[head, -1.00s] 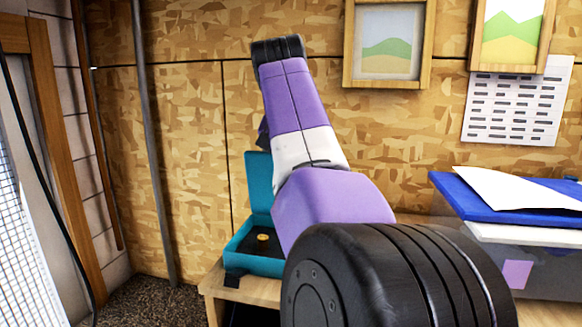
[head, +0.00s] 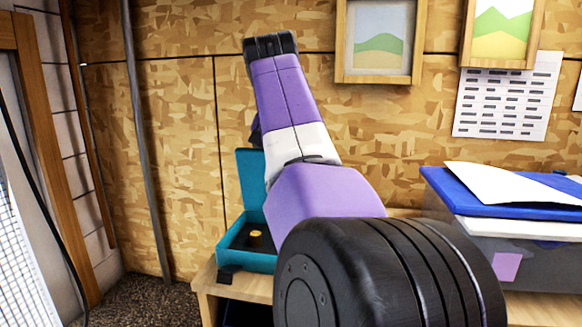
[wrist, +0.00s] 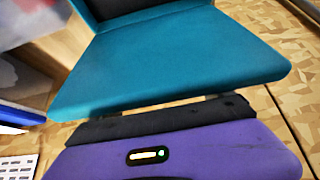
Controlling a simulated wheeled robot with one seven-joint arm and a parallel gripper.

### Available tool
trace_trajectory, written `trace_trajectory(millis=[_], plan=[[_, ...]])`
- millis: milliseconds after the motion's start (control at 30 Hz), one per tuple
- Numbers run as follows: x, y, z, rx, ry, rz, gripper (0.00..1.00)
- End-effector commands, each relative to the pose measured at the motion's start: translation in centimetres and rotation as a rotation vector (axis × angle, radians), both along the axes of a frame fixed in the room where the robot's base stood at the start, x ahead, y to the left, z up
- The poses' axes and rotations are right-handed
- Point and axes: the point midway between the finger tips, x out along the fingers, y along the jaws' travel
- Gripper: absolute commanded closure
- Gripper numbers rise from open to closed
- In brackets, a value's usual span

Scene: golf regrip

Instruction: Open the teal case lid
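The teal case (head: 240,262) sits at the left end of the wooden bench, partly hidden behind my arm. Its lid (head: 252,180) stands open, roughly upright at the back, and a small yellow round thing (head: 256,234) shows in the dark interior. In the wrist view the teal lid (wrist: 175,60) fills the upper middle, with a dark area of the case above it. My gripper (wrist: 165,120), purple with a dark edge, is close to the lid's edge; contact cannot be made out. Its fingers are not clear, and my arm hides it in the head view.
A blue-lidded bin (head: 500,200) with white paper on it stands on the bench (head: 212,283) at right. Framed pictures (head: 380,45) and a printed sheet (head: 505,100) hang on the wooden wall behind. A grey pole (head: 143,150) stands left of the case.

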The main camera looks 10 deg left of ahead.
Motion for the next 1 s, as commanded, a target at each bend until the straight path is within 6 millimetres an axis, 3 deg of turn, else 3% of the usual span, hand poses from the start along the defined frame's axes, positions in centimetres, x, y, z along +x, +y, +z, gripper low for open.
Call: trace_trajectory(millis=[500,1000], plan=[[-3.8,0.1,5.6,-0.001,-0.001,-0.001,0.11],[-3.9,0.3,6.3,-0.01,-0.026,-0.002,0.11]])
